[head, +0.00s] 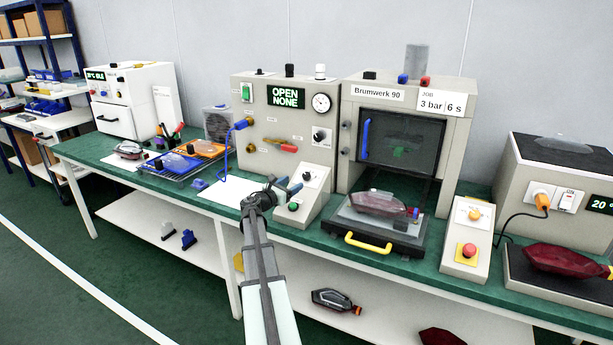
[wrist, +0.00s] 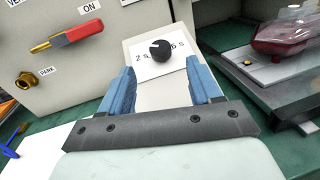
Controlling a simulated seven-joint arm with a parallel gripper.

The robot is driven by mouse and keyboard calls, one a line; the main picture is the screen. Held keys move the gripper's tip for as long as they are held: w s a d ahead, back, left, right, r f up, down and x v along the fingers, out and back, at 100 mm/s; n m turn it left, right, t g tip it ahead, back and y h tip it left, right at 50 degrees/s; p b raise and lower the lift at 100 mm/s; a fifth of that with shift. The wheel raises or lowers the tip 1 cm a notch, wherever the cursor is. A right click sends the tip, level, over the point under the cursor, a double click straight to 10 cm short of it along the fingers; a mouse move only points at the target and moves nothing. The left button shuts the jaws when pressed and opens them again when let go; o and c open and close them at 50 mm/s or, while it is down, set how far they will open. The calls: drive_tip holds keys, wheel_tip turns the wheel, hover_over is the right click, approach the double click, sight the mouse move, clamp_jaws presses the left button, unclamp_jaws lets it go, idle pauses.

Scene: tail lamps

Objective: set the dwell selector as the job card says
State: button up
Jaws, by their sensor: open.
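The dwell selector (wrist: 161,50) is a black round knob on a white plate marked "2 s" at left and "6 s" at right. Its pale mark seems to point up and left, towards the 2 s side. In the head view the selector (head: 307,175) is on a small sloped box. My gripper (wrist: 160,78) is open and empty, its two blue fingers apart, with the knob showing between and just beyond their tips. In the head view my gripper (head: 287,186) is beside the sloped box. The job card (head: 440,103) reads "3 bar / 6 s".
A green button (head: 293,206) is low on the sloped box. The panel (head: 284,120) behind has a gauge, a red-handled valve (wrist: 68,36) and an "OPEN NONE" display. At right, a tray with a yellow handle (head: 368,243) holds a lamp (head: 380,204).

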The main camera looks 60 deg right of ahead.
sight(305, 175)
drive_tip(key=d, duration=0.3)
drive_tip(key=s+d, duration=0.1)
drive_tip(key=d, duration=0.6)
drive_tip(key=shift+s, duration=0.35)
drive_tip(key=c, duration=1)
drive_tip(key=shift+o, duration=0.2)
